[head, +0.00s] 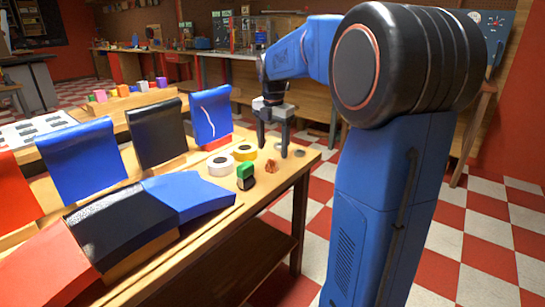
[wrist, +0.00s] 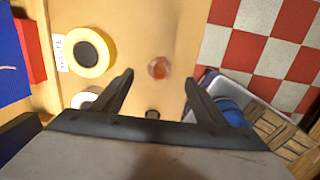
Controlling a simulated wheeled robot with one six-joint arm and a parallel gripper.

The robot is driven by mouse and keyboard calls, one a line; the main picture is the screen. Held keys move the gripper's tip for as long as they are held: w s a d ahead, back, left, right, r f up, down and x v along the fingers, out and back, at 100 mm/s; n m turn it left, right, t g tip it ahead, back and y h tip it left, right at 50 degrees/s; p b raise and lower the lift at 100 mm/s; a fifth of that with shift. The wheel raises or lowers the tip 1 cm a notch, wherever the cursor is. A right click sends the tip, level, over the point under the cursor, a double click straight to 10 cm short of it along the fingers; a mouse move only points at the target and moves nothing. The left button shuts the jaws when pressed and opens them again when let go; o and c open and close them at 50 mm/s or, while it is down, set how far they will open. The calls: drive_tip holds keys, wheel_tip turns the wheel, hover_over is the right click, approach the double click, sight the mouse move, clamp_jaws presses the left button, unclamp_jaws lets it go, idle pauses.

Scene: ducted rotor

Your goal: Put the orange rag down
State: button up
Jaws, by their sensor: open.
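A small crumpled orange-brown piece, which looks like the orange rag (head: 271,166), lies on the wooden table near its right end. In the wrist view the rag (wrist: 159,68) is a small reddish-orange blob on the bare wood, between and just beyond the fingertips. My gripper (head: 274,148) points down above the table, close to the rag. Its two fingers (wrist: 159,79) are spread wide with nothing between them. I cannot tell the exact height of the fingertips over the table.
A yellow-rimmed roll (head: 244,152), a white roll (head: 220,164) and a green and black item (head: 246,177) stand left of the rag. Blue, black and red panels (head: 85,160) fill the table's left part. The table's right edge is close, with checkered floor beyond.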

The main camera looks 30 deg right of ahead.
sight(273, 159)
wheel_tip(273, 159, up, 6)
drive_tip(key=s+a+f+m+t, duration=0.1)
drive_tip(key=s+a+f+m, duration=0.1)
drive_tip(key=s+a+m, duration=0.45)
drive_tip(key=s+a+f+m+t, duration=0.15)
drive_tip(key=s+a+m, duration=0.25)
drive_tip(key=s, duration=0.5)
drive_tip(key=s+a+f+m+t, duration=0.1)
drive_tip(key=s+a+f+m, duration=0.4)
drive_tip(key=s+f+m, duration=0.6)
drive_tip(key=s, duration=0.3)
drive_tip(key=shift+s+a+f, duration=0.15)
drive_tip(key=shift+a+f, duration=0.05)
drive_tip(key=shift+f, duration=0.1)
drive_tip(key=shift+o, duration=0.4)
drive_tip(key=shift+m+t, duration=0.25)
